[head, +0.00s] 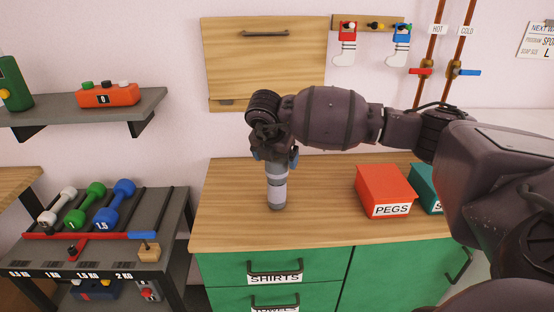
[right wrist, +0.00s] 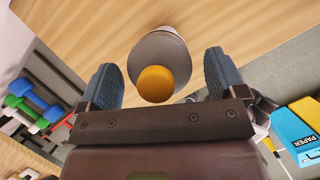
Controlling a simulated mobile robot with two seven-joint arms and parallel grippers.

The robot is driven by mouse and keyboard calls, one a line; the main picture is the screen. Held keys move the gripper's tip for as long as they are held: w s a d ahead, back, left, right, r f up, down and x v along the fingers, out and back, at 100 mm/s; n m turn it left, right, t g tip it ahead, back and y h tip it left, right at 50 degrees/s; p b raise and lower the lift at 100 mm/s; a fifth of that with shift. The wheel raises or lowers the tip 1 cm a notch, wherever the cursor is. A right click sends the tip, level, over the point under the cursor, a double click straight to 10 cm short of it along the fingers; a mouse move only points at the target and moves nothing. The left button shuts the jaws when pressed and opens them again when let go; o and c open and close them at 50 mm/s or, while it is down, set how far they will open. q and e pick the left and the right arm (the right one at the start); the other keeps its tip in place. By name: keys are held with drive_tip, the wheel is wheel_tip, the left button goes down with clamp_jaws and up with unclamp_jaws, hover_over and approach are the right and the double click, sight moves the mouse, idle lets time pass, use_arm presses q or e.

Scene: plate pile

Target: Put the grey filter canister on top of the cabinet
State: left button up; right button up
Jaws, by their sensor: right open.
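The grey filter canister (head: 277,193) stands upright on the wooden top of the green cabinet (head: 225,215), left of the middle of that top. It has a pale band around it, and its upper end is hidden by my gripper in the head view. My right gripper (head: 275,158) points down over the canister's upper end. In the right wrist view, my right gripper (right wrist: 160,76) is open, with a blue-padded finger on each side of the canister (right wrist: 160,48) and its orange cap (right wrist: 155,84). Gaps show between pads and canister. My left gripper is not in view.
A red PEGS box (head: 384,185) and a teal box (head: 427,188) stand to the right on the cabinet. A dumbbell rack (head: 100,255) is at left, below a grey shelf (head: 60,115) with an orange device (head: 107,95). The cabinet top between canister and PEGS box is clear.

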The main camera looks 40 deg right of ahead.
drive_tip(key=v, duration=1.1)
drive_tip(key=s+a+f+n+g+y, duration=0.1)
drive_tip(key=s+a+f+n+y, duration=0.1)
drive_tip(key=s+a+f+y, duration=0.3)
drive_tip(key=s+a+f+n+g+y, duration=0.1)
drive_tip(key=a+f+n+g+y, duration=0.15)
drive_tip(key=a+f, duration=0.45)
drive_tip(key=s+a+f+m+t+y, duration=0.1)
drive_tip(key=s+a+y, duration=0.2)
drive_tip(key=a+y, duration=0.35)
drive_tip(key=s+a+f+t+y, duration=0.1)
drive_tip(key=s+a+y, duration=0.35)
drive_tip(key=y, duration=0.25)
drive_tip(key=d+f+m+t+h, duration=1)
drive_tip(key=m+t, duration=0.7)
drive_tip(key=m, duration=0.3)
drive_tip(key=s+d+f+m+g+h, duration=0.3)
drive_tip(key=s+f, duration=0.4)
drive_tip(key=s+d+f+m+g+h, duration=0.3)
drive_tip(key=s+d+f+g+h, duration=0.1)
drive_tip(key=s+f, duration=0.3)
drive_tip(key=shift+s+f+m+p, duration=0.3)
drive_tip(key=shift+f+m, duration=0.05)
